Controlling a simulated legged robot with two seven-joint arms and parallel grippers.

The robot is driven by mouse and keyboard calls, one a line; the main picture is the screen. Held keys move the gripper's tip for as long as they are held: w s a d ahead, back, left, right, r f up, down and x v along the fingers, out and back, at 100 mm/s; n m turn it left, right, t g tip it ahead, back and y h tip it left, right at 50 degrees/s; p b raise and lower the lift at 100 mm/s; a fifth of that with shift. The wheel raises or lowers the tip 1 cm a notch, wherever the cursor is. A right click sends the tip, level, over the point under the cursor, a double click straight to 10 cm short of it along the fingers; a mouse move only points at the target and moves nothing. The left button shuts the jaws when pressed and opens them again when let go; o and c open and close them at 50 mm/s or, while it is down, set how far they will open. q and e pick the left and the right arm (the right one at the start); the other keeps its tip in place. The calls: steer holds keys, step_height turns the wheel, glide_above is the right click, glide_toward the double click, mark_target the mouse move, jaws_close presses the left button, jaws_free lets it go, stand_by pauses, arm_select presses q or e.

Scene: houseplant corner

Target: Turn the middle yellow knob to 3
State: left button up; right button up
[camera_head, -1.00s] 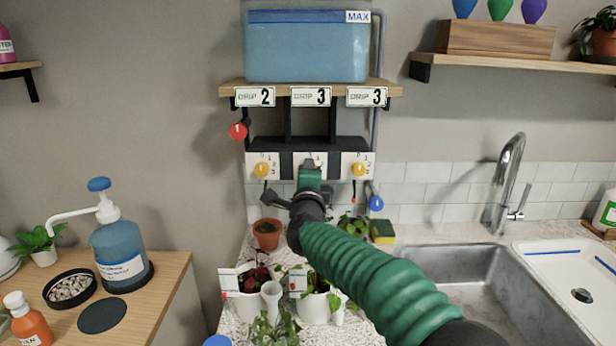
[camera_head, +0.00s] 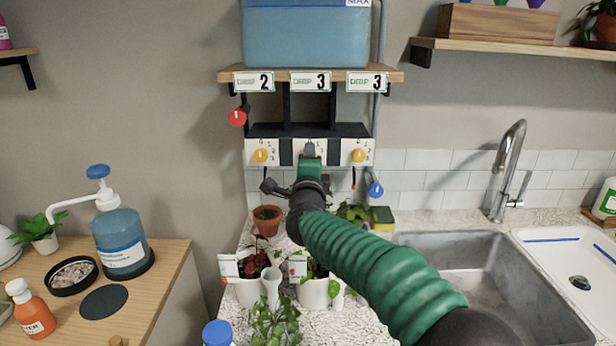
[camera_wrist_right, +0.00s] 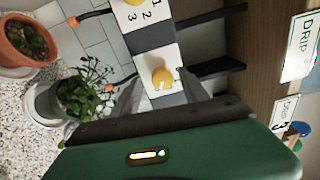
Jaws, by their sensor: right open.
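Three white dial plates sit in a row on a dark bar under the shelf, with a left yellow knob (camera_head: 261,155) and a right yellow knob (camera_head: 358,155). My right gripper (camera_head: 309,152) is at the middle plate and hides its knob in the head view. In the right wrist view the middle yellow knob (camera_wrist_right: 162,77) shows between my open grey fingers (camera_wrist_right: 165,92); I cannot tell whether they touch it. The left knob (camera_wrist_right: 135,2) is cut by that view's top edge. My left gripper is not in view.
A blue water tank (camera_head: 305,35) stands on the shelf above. Potted plants (camera_head: 315,290) stand on the counter below; a sink (camera_head: 470,265) is at right.

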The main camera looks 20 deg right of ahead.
steer(key=v, duration=1.6)
steer(key=shift+w, duration=0.1)
